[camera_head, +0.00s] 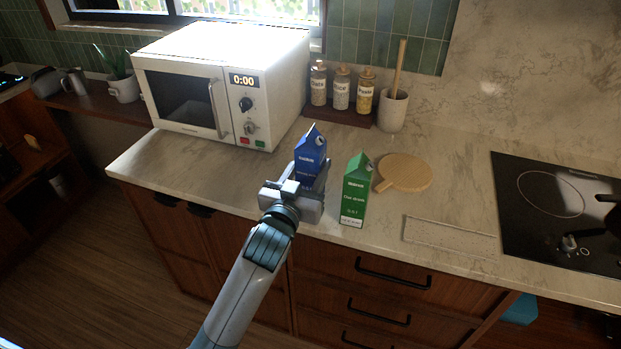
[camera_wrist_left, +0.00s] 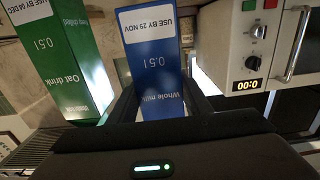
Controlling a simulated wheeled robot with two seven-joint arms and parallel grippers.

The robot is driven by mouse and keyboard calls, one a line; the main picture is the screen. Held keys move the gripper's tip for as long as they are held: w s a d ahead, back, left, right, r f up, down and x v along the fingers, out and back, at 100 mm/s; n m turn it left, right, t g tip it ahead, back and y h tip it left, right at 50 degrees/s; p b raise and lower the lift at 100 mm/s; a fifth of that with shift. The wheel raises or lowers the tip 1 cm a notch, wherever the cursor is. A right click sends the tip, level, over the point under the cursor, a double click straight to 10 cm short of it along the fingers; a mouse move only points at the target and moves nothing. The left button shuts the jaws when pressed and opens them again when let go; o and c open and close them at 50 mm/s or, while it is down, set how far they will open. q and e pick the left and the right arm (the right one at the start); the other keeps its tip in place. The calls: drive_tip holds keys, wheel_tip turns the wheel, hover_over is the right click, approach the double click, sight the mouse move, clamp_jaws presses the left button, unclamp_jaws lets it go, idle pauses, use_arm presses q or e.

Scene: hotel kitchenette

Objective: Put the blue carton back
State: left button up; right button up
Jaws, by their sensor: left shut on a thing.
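The blue carton (camera_head: 310,152), labelled whole milk, stands upright near the middle of the counter, in front of the microwave's right side. My left gripper (camera_head: 308,180) is shut on it from the front, low on its body. In the left wrist view the blue carton (camera_wrist_left: 153,65) sits between the fingers, its use-by label showing. The gripper hides the carton's base in the head view, so I cannot tell whether it touches the counter. A green oat drink carton (camera_head: 355,190) stands just right of my gripper. My right gripper is not in view.
The white microwave (camera_head: 185,110) stands behind left, door shut. A shelf with several jars (camera_head: 342,88) and a utensil pot (camera_head: 393,108) are at the back. A round wooden board (camera_head: 405,172) lies right of the green carton, and a black hob (camera_head: 545,205) farther right.

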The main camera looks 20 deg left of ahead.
sight(307, 187)
use_arm(q)
drive_tip(key=shift+f, duration=0.1)
wheel_tip(307, 187, down, 3)
drive_tip(key=shift+f+p, duration=0.15)
drive_tip(key=shift+p, duration=0.15)
drive_tip(key=shift+f, duration=0.1)
drive_tip(key=shift+f, duration=0.15)
drive_tip(key=o, duration=1.3)
drive_tip(key=shift+o, duration=0.2)
drive_tip(key=shift+s, duration=0.6)
drive_tip(key=s+b, duration=0.3)
drive_tip(key=s, duration=0.8)
drive_tip(key=shift+a, duration=0.2)
